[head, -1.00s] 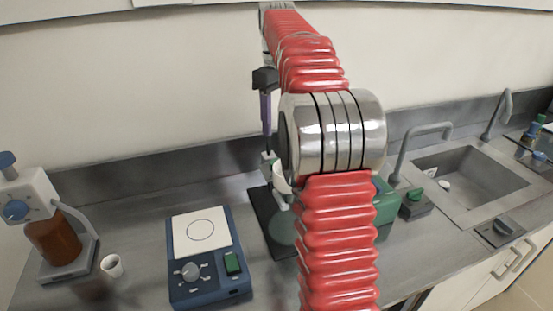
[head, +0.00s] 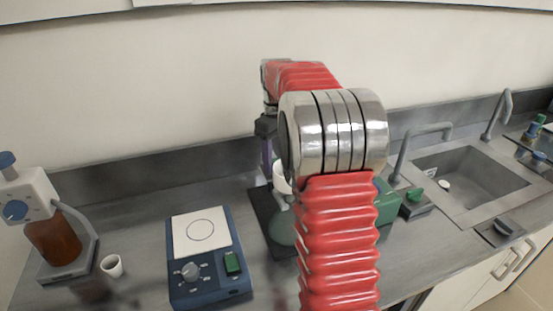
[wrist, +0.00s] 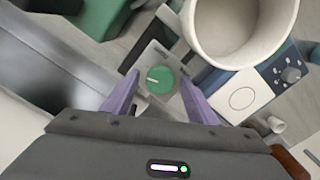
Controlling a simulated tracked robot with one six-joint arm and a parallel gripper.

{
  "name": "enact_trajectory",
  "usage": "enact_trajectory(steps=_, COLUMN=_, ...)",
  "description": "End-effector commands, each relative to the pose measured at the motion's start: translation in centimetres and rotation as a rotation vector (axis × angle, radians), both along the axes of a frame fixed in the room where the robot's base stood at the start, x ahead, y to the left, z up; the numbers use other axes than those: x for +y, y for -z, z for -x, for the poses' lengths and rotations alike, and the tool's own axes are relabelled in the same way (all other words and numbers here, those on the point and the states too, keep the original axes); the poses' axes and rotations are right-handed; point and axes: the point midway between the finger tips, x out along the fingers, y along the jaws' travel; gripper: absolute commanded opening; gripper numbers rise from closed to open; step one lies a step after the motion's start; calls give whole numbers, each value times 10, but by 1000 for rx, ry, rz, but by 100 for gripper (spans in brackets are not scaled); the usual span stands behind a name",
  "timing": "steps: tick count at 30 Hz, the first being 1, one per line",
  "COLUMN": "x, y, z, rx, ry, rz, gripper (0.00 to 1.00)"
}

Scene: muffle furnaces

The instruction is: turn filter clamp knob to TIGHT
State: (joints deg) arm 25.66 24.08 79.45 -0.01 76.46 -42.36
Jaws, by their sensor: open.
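In the wrist view a round green knob (wrist: 160,80) sits on a small grey plate beside a white funnel (wrist: 235,30). I take it to be the filter clamp knob. A pale pointer mark shows on its left part; the plate's lettering is too small to read. My gripper (wrist: 159,76) is open, with one purple finger on each side of the knob. I cannot tell whether the fingers touch it. In the head view my gripper (head: 266,150) is just above the funnel (head: 281,178), partly behind my arm; the knob is hidden there.
A blue hotplate (head: 208,255) stands left of the filter stand's dark base (head: 262,207). A green device (head: 388,203) is behind my arm at right. A small white cup (head: 112,266) and a brown-bottled apparatus (head: 54,240) are at left, a sink (head: 470,178) at right.

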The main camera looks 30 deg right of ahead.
Motion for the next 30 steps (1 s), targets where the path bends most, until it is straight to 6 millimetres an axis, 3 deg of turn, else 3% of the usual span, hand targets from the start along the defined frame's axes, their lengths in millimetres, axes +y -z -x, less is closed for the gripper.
enact_trajectory(steps=9, x=0, y=2, z=0, rx=0, ry=0, rz=0, gripper=52)
enact_trajectory(steps=26, x=0, y=2, z=0, rx=0, ry=0, rz=0, gripper=12)
enact_trajectory(steps=30, x=0, y=2, z=0, rx=0, ry=6, rz=0, gripper=11)
